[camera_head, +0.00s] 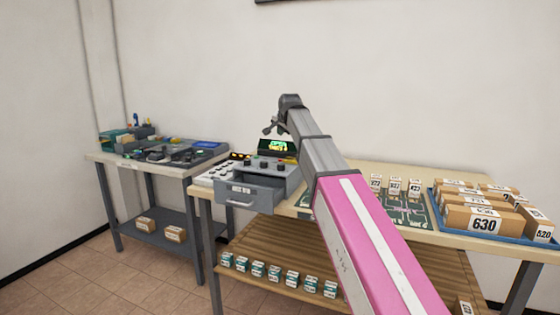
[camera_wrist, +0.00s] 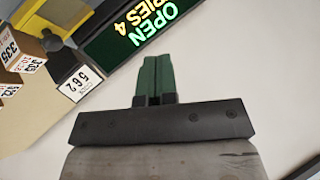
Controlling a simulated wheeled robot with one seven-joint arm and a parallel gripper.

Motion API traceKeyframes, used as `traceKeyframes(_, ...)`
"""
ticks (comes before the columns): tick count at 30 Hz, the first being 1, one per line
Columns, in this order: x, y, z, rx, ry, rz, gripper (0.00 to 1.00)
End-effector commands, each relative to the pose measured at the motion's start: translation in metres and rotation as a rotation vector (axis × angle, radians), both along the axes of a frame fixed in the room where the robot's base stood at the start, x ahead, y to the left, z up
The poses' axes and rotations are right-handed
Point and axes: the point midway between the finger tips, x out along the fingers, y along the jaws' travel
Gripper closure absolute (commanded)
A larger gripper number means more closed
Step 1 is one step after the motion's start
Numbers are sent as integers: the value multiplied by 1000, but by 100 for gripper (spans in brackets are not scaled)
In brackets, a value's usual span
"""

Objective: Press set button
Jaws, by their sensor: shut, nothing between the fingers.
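A grey control unit (camera_head: 290,182) stands on the left end of the wooden workbench. A dark display (camera_head: 277,147) with green and yellow text rises at its back. The display also shows in the wrist view (camera_wrist: 130,30), tilted, with "OPEN" readable. My gripper (camera_head: 268,128) is above the unit, near the top of the display. Its green fingers (camera_wrist: 155,78) are together, with nothing between them.
A labelled grey drawer (camera_head: 242,194) juts out from the unit's front. A blue tray (camera_head: 440,225) of numbered boxes lies at the right of the bench. Another table (camera_head: 120,159) with devices stands at the left. Small boxes line the lower shelf (camera_head: 245,240).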

Motion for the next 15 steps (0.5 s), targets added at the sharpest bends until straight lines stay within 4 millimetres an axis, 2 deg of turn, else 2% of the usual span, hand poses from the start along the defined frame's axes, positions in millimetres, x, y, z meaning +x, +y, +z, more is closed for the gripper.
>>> traceKeyframes(15,-1,0,-59,0,1,0,100)
